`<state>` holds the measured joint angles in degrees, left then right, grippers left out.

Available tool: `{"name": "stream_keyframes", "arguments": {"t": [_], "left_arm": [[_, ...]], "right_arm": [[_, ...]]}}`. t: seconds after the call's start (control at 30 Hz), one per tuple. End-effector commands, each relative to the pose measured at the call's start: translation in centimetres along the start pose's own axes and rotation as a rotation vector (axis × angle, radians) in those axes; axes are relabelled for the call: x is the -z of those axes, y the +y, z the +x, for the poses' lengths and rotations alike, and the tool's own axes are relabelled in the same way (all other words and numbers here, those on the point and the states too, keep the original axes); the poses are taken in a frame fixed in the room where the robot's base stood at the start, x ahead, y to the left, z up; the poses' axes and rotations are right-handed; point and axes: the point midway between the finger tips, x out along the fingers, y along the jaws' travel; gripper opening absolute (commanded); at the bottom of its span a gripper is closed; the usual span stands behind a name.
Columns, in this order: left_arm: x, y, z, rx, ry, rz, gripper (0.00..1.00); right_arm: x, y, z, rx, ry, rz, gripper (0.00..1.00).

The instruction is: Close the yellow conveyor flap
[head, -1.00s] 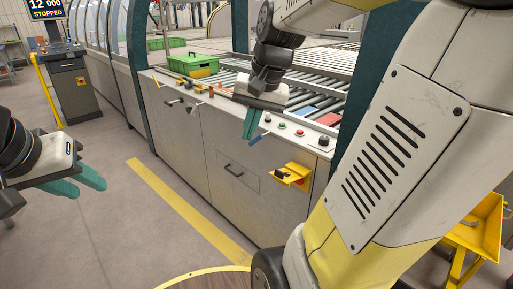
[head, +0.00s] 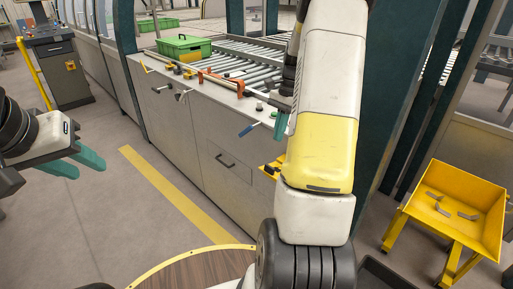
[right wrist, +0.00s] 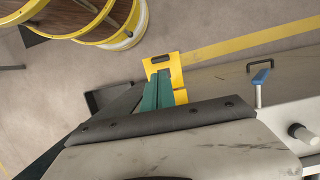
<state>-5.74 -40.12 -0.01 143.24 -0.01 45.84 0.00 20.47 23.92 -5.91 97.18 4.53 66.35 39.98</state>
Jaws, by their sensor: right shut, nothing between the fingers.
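The yellow flap (head: 268,170) juts out from the front of the grey conveyor cabinet (head: 200,143). In the head view my right arm hides most of it. In the right wrist view the flap (right wrist: 160,62) is a yellow plate with a dark slot, partly behind my fingers. My right gripper (head: 281,124) is shut and empty, pointing down in front of the cabinet. Its teal fingers (right wrist: 157,92) overlap the flap in the wrist view; I cannot tell whether they touch it. My left gripper (head: 83,166) is open and empty over the floor at the left.
A blue-handled lever (head: 248,130) sticks out of the cabinet close to my right gripper. A green crate (head: 183,46) stands on the cabinet top. A yellow bin (head: 458,207) with grey pieces stands at the right. Floor before the cabinet is clear.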

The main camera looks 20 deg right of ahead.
Motion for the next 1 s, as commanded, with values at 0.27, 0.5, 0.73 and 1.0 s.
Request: {"name": "stream_keyframes", "arguments": {"t": [0.27,0.5,0.73,1.0], "left_arm": [[0.0,0.0,0.0,0.0,0.0,0.0,0.36],[0.0,0.0,0.0,0.0,0.0,0.0,0.36],[0.0,0.0,0.0,0.0,0.0,0.0,0.36],[0.0,0.0,0.0,0.0,0.0,0.0,0.36]], "right_arm": [[-0.1,0.1,6.1,-0.003,-0.003,-0.001,0.0],[0.0,0.1,9.0,-0.001,-0.001,-0.001,0.0],[0.0,0.0,9.6,0.001,0.001,-0.002,0.0],[0.0,0.0,9.6,0.001,0.003,-0.002,0.0]]}}
